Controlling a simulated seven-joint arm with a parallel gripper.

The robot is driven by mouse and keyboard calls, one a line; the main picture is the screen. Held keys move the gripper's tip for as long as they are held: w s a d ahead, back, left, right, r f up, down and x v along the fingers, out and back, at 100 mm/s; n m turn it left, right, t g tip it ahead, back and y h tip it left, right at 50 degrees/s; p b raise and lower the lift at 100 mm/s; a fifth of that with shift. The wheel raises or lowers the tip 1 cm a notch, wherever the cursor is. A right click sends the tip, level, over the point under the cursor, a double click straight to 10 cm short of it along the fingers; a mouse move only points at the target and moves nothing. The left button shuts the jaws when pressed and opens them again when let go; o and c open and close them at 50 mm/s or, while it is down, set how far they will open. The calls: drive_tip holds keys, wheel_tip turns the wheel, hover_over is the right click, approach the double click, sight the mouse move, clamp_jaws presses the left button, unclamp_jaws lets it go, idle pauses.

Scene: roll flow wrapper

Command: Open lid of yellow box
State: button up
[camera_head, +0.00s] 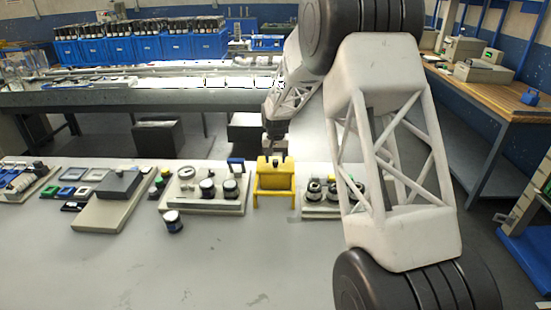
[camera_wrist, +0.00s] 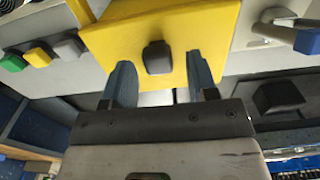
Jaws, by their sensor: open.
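The yellow box (camera_head: 273,185) stands on the grey table in the middle of the head view, with its top panel and front legs showing. In the wrist view its yellow lid (camera_wrist: 115,42) fills the upper middle, with a dark knob (camera_wrist: 157,57) on it. My gripper (camera_head: 277,150) is just above the box at its far side in the head view. In the wrist view my gripper (camera_wrist: 158,68) is open, with one blue-grey finger on each side of the knob. A gap shows between the knob and each finger. The lid lies flat on the box as far as I can see.
A fixture with round parts (camera_head: 318,195) is close on the right, partly behind my arm. The table front is clear.

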clamp_jaws()
drive_tip(key=shift+s, duration=0.1)
drive_tip(key=s, duration=0.9)
idle(0.5)
unclamp_jaws()
drive_tip(key=shift+r, duration=0.1)
